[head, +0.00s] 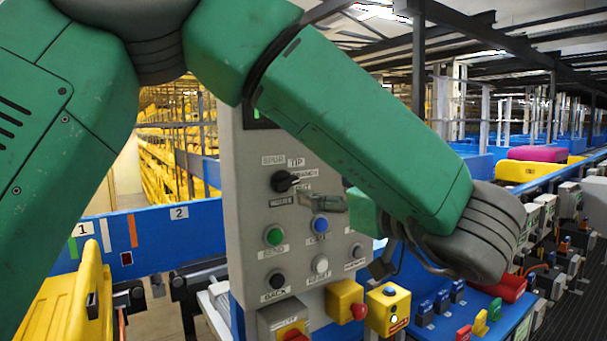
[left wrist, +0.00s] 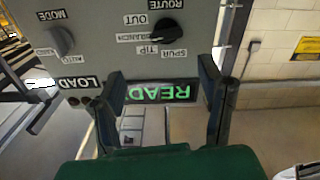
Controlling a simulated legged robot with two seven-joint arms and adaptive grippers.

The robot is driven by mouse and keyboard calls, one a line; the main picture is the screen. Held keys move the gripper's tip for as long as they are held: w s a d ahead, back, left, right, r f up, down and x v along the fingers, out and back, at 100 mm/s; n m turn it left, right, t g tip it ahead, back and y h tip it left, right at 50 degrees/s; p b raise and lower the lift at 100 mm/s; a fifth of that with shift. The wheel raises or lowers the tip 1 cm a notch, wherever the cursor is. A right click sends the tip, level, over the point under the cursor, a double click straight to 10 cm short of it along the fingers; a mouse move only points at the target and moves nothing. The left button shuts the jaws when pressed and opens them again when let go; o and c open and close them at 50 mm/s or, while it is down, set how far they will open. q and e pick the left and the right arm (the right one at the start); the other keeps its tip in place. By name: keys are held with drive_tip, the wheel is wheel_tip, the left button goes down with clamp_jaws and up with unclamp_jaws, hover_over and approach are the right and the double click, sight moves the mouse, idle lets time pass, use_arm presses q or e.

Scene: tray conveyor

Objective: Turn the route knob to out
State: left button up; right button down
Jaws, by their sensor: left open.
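The black route knob (head: 283,181) is on the grey control panel (head: 243,250), with spur, tip, branch and out labels around it. Its white mark points right, around the branch and out labels; I cannot tell exactly which. In the left wrist view the route knob (left wrist: 167,29) shows upside down with the out label (left wrist: 137,19) beside it. My right gripper is not in view.
A mode knob (left wrist: 61,41) and a lit green display (left wrist: 157,93) share the panel. Green (head: 274,235), blue (head: 320,224), white (head: 320,264) and black (head: 277,279) buttons sit below the knob. Yellow boxes with a red button (head: 358,311) stand at its foot.

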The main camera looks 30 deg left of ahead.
sight(288, 183)
use_arm(q)
drive_tip(key=shift+g, duration=0.3)
drive_tip(key=x, duration=0.3)
drive_tip(key=s+x, duration=0.1)
drive_tip(key=x, duration=0.3)
drive_tip(key=s+p+x, duration=0.1)
drive_tip(key=x, duration=0.3)
drive_tip(key=shift+w+a+f, duration=0.15)
drive_tip(key=shift+a+f, duration=0.2)
drive_tip(key=shift+a, duration=0.35)
drive_tip(key=d, duration=0.2)
drive_tip(key=w+d, duration=0.1)
drive_tip(key=shift+d+r, duration=0.35)
drive_tip(key=shift+a, duration=0.1)
drive_tip(key=shift+c, duration=0.4)
drive_tip(key=shift+s+a, duration=0.2)
drive_tip(key=shift+a, duration=0.3)
drive_tip(key=shift+s+a, duration=0.2)
drive_tip(key=shift+a, duration=0.3)
drive_tip(key=c, duration=1.1)
drive_tip(key=shift+o, duration=0.2)
drive_tip(key=shift+w+a+f, duration=0.1)
drive_tip(key=shift+a, duration=0.1)
drive_tip(key=shift+w+d+f, duration=0.1)
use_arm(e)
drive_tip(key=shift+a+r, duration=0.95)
